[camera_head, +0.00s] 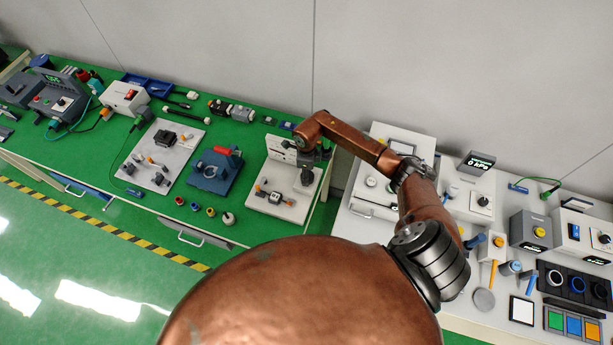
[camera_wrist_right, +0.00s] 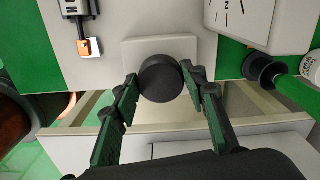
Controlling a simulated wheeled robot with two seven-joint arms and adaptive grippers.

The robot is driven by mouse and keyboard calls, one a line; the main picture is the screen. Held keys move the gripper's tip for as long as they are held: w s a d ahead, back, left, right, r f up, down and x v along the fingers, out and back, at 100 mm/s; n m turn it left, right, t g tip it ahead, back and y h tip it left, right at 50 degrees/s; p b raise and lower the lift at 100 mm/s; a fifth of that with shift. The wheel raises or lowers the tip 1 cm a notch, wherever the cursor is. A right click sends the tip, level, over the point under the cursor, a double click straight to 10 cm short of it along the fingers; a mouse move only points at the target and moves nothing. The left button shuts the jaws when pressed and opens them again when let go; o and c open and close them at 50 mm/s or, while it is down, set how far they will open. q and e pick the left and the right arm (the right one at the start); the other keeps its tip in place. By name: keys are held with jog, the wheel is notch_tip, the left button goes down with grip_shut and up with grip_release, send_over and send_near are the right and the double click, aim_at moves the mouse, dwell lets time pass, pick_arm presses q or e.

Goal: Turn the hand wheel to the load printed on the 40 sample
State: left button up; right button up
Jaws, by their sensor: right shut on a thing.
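The hand wheel (camera_wrist_right: 160,78) is a dark round knob in front of a pale plate, in the middle of the right wrist view. My right gripper (camera_wrist_right: 159,82) is shut on it, one green-black finger at each side. In the head view this gripper (camera_head: 307,160) is at the pale test stand (camera_head: 285,206) on the green bench. A white dial (camera_wrist_right: 245,14) with black marks shows partly at the top right of the wrist view; its pointer reading cannot be told. No printed 40 is legible on any sample. My left gripper is not in view.
A small orange-and-white block (camera_wrist_right: 90,47) sits in a dark holder left of the wheel. A blue fixture (camera_head: 213,173) with a red part and several small coloured rings lie left of the stand. A white bench (camera_head: 455,285) with instruments stands at right.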

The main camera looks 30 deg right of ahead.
jog(key=shift+w+d+m+b, duration=0.1)
jog(key=shift+m+b, duration=0.3)
jog(key=shift+m, duration=1.4)
jog(key=m, duration=0.5)
jog(key=shift+d+r+b, duration=0.1)
jog(key=shift+b, duration=0.3)
jog(key=shift+w+m, duration=0.1)
jog(key=shift+m, duration=0.3)
jog(key=o, duration=1.2)
jog(key=shift+c, duration=0.2)
jog(key=shift+r, duration=0.15)
notch_tip(320, 180, up, 12)
jog(key=shift+f, duration=0.2)
